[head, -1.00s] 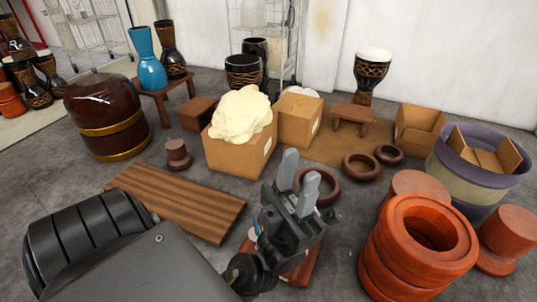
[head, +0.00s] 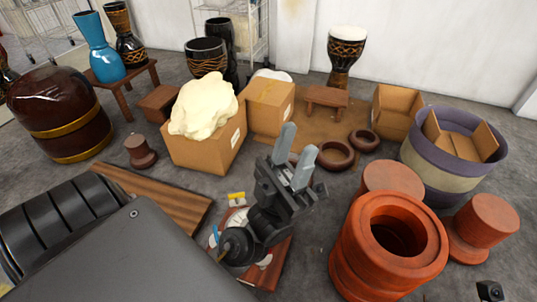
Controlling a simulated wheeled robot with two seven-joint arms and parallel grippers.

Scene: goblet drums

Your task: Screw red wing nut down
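My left gripper (head: 295,156) is in the middle of the head view, its two grey fingers pointing up and away with a gap between them. It is open and nothing shows between the fingers. Below and behind it lies a reddish-brown board (head: 271,277) on the floor, bearing white round pieces, a yellow piece (head: 237,198) and a small blue piece (head: 215,236). My gripper and wrist cover much of this board. My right gripper does not show.
A slatted wooden board (head: 155,197) lies at left. Orange-red ring-shaped drum parts (head: 390,245) stand at right, near a purple-rimmed tub (head: 455,165). A cardboard box (head: 207,153) with a cream lump stands behind. A small dark thing (head: 490,291) at bottom right is unclear.

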